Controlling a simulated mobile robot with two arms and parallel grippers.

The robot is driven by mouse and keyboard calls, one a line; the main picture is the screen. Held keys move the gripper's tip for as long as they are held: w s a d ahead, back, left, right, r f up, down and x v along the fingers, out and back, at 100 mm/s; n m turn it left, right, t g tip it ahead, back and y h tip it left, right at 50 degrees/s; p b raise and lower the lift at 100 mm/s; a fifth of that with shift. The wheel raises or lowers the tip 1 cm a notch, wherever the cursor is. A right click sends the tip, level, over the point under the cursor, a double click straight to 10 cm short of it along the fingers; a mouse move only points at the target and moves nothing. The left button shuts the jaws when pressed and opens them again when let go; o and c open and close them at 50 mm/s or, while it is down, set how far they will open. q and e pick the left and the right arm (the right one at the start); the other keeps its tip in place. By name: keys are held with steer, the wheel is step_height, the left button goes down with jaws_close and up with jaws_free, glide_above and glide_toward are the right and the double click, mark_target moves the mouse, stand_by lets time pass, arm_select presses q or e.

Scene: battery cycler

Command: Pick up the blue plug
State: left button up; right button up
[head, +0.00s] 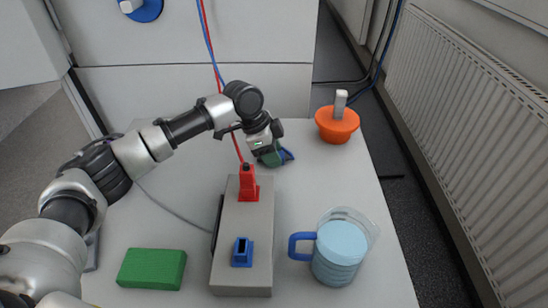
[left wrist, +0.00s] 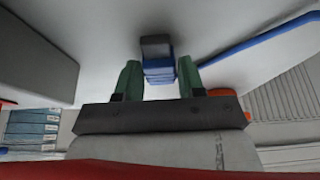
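The blue plug (head: 287,155) is at the fingertips of my left gripper (head: 271,154), over the back part of the white table. My right gripper is not in view.
A grey box (head: 229,267) carries a red plug (head: 248,186) and a blue socket (head: 242,253). A green block (head: 152,268) lies left of it. A blue-handled glass mug (head: 338,254) stands right. An orange bowl-shaped thing (head: 337,125) stands at the back right. Red and blue cables hang behind my arm.

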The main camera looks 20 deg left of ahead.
arm_select(q)
steer(key=c, duration=0.5)
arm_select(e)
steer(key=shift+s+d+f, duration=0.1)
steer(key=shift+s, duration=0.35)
